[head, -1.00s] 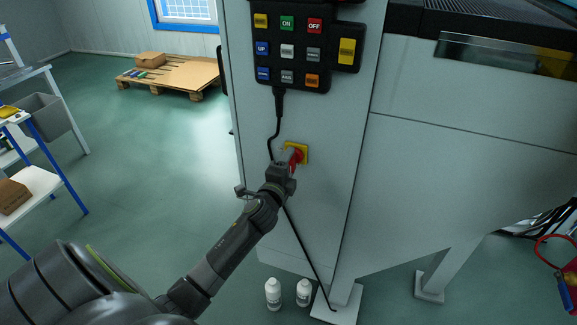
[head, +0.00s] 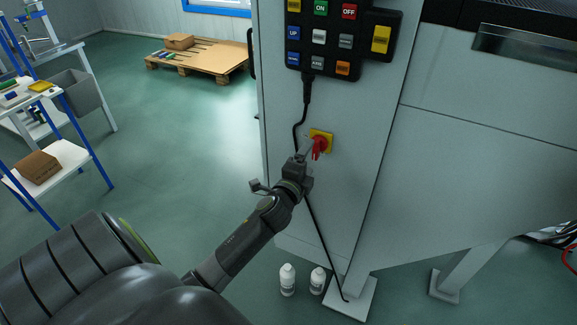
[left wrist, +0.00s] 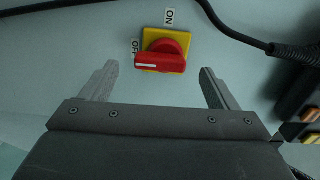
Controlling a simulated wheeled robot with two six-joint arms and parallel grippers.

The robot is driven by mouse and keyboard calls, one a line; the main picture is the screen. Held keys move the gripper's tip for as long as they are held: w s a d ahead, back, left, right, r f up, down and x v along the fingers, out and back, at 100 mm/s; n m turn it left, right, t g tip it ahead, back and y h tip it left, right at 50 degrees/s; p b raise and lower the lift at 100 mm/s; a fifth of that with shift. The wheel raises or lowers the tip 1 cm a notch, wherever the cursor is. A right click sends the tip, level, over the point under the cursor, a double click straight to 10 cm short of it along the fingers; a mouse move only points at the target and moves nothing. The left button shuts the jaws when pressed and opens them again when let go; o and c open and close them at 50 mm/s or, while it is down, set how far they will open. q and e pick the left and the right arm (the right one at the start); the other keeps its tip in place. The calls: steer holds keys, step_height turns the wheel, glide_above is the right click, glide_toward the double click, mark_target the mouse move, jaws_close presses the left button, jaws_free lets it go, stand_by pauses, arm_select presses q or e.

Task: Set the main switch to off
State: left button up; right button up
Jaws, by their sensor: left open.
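The main switch is a red rotary knob (head: 319,145) on a yellow square plate (head: 327,135), fixed to the grey cabinet side. In the left wrist view the red knob (left wrist: 163,59) lies crosswise, its white-marked end pointing left, beside the OFF label (left wrist: 135,48). The ON label (left wrist: 170,16) is above the plate. My left gripper (head: 304,158) is just below and left of the switch. In the left wrist view its two fingers (left wrist: 157,85) are spread to either side of the knob, empty and apart from it. My right gripper is not in view.
A button panel (head: 338,40) hangs above the switch, its black cable (head: 300,118) running down beside it. Two white bottles (head: 288,280) stand on the floor near the cabinet foot. A pallet (head: 200,62) and a shelf cart (head: 60,160) are to the left. The floor between is open.

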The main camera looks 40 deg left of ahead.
arm_select(q)
steer(key=b+v, duration=0.1)
steer(key=v, duration=1.2)
steer(key=shift+s, duration=0.35)
steer(key=shift+f, duration=0.15)
steer(key=s+f+n+g+h, duration=0.1)
steer(key=s+f+n+g, duration=0.2)
steer(key=f, duration=0.9)
steer(key=s+a+f+n+g, duration=0.1)
steer(key=s+f+n+g, duration=0.15)
steer(key=f, duration=0.85)
steer(key=s+f+n+g+h, duration=0.1)
steer(key=s+f+n+g, duration=0.2)
steer(key=f, duration=0.9)
steer(key=s+d+f+n+g, duration=0.1)
steer(key=s+f+n+g, duration=0.1)
steer(key=s+f, duration=0.4)
steer(key=s+d+f+n+g+h, duration=0.1)
steer(key=s+f+n+g, duration=0.2)
steer(key=s, duration=0.9)
steer(key=s+d+f+n+g, duration=0.2)
steer(key=s+f, duration=0.6)
steer(key=s, duration=0.1)
steer(key=shift+s+f+g, duration=0.25)
steer(key=shift+f+g, duration=0.1)
